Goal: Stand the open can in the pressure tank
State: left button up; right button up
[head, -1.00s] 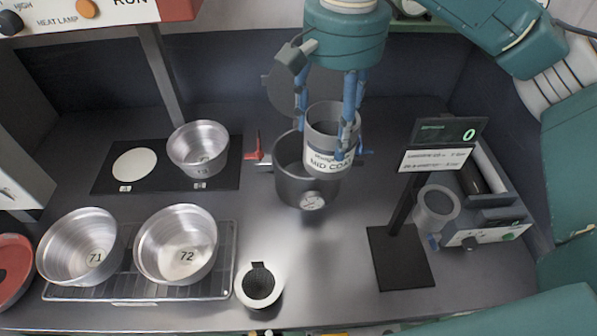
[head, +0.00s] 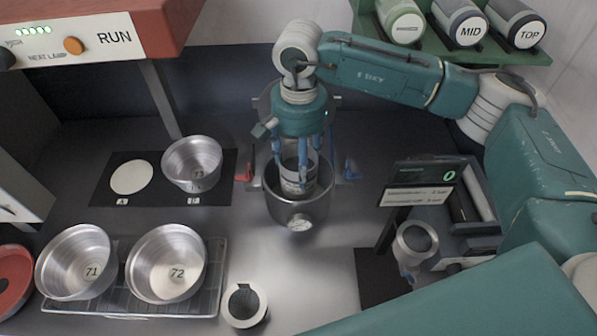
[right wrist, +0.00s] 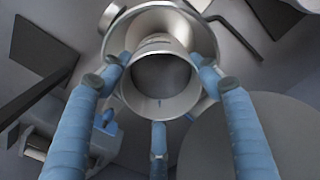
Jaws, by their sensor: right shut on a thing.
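The open can (head: 294,178) is a grey cylinder with a pale label, upright between the blue fingers of my right gripper (head: 298,176). Its lower part is inside the pressure tank (head: 300,211), a round metal pot with a gauge on its front. The tank's wall hides the can's bottom, so I cannot tell whether it touches the tank floor. In the right wrist view the can's open mouth (right wrist: 183,104) sits between my three fingers, with the tank's rim (right wrist: 200,40) around and beyond it. My left gripper is not in view.
Red (head: 243,170) and blue clamps flank the tank. Pans 71 (head: 75,243) and 72 (head: 137,268) stand on a wire rack. Another pan (head: 178,153) is on a black mat. A mesh-topped white cup (head: 236,318) stands in front; a display stand (head: 424,169) is at right.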

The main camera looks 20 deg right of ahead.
notch_tip(320, 180, down, 2)
jog(key=shift+f+p, duration=0.1)
jog(key=shift+p, duration=0.2)
notch_tip(320, 180, down, 4)
jog(key=shift+r+p, duration=0.1)
jog(key=shift+p, duration=0.5)
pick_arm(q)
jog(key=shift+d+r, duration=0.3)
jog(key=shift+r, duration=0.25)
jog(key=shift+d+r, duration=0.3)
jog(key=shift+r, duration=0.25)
pick_arm(e)
jog(key=shift+f, duration=0.2)
jog(key=o, duration=1.7)
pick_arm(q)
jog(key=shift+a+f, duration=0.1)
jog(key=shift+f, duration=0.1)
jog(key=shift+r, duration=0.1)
pick_arm(e)
jog(key=shift+r, duration=0.1)
